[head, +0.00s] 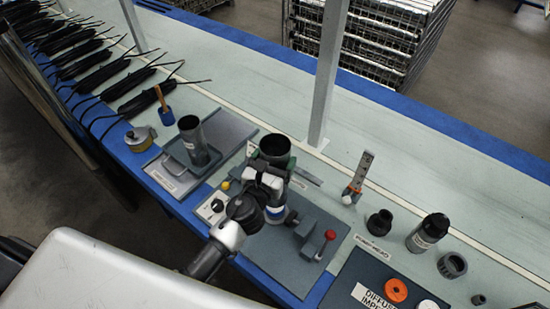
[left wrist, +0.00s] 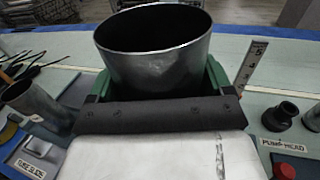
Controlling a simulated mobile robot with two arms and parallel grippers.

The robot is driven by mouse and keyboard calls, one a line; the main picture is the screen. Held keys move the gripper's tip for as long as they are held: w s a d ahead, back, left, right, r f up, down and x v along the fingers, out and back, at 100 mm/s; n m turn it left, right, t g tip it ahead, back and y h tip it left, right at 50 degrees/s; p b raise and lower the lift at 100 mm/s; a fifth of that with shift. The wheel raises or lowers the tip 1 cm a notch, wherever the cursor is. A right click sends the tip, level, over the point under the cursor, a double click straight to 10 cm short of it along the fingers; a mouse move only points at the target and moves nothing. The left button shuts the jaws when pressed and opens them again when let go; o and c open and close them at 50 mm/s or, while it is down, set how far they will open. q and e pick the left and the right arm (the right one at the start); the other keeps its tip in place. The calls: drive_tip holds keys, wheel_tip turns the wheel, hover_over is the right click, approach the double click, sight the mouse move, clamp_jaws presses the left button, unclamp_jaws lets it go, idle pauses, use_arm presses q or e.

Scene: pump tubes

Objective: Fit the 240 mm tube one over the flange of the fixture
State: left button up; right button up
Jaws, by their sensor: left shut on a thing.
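My left gripper (head: 271,164), with green finger pads, is shut on a wide dark grey tube (head: 275,147). The tube stands upright, open end up; in the left wrist view the tube (left wrist: 150,65) fills the space between the green fingers. The grey fixture plate (head: 275,258) lies below and in front of the gripper, with a red-knobbed clamp (head: 323,242) on its right. The flange and the tube's lower end are hidden behind my gripper and arm, so I cannot tell whether they touch. My right gripper is not in view.
A narrower tube (head: 193,140) stands on a grey plate to the left. An upright ruler (head: 358,175), black fittings (head: 379,222) and a dark cylinder (head: 427,232) stand to the right. A grey post (head: 325,85) rises behind.

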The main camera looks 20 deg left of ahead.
use_arm(q)
drive_tip(key=shift+f+b, duration=4.55)
drive_tip(key=shift+f, duration=0.3)
drive_tip(key=o, duration=1.6)
drive_tip(key=shift+c, duration=0.2)
drive_tip(key=shift+s, duration=0.15)
drive_tip(key=s+a+b, duration=0.1)
drive_tip(key=s+b, duration=0.1)
drive_tip(key=s, duration=0.8)
drive_tip(key=shift+s, duration=0.25)
